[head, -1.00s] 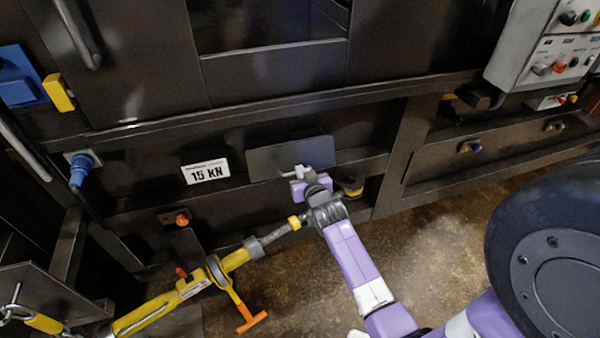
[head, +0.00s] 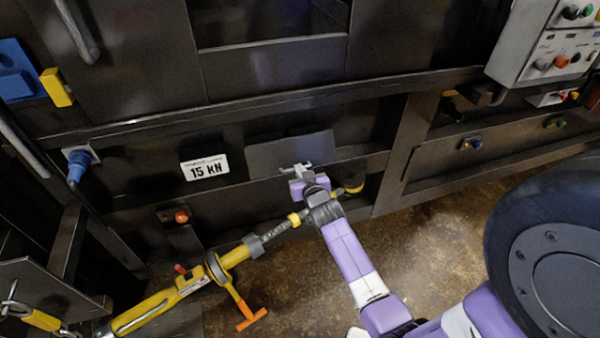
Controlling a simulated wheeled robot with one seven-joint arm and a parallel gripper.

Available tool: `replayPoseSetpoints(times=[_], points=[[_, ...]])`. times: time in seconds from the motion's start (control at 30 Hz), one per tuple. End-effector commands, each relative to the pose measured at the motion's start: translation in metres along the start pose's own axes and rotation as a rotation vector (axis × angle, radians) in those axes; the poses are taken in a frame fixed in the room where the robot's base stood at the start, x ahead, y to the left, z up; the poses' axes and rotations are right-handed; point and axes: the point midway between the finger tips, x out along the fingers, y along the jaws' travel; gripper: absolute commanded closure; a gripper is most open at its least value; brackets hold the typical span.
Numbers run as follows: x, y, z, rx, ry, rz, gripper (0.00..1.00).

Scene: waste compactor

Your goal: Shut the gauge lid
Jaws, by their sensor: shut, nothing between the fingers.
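A flat dark grey plate (head: 291,151), which looks like the gauge lid, is on the black machine front, right of the white "15 KN" label (head: 205,168). No gauge face shows; I cannot tell the plate's exact angle. My gripper (head: 295,169) is at the plate's lower edge, in front of it. Its grey fingers are shut with nothing between them. They overlap the lower edge in this view, and whether they touch it is unclear. My purple wrist hides part of the area below.
A yellow bar tool (head: 195,283) with an orange T-handle (head: 252,320) extends from lower left towards my wrist. A yellow and dark round part (head: 354,186) is right of the gripper. A control box (head: 553,45) is at upper right.

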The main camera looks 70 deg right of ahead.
Motion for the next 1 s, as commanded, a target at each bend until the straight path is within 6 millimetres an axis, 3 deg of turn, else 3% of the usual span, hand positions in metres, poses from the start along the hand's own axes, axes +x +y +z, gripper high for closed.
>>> replayPoseSetpoints(times=[0.13,0.5,1.0], points=[[0.005,0.000,0.011,-0.001,0.032,0.000,1.00],[0.007,0.000,0.010,0.001,0.074,0.000,1.00],[0.020,-0.001,0.027,0.001,0.202,0.001,1.00]])
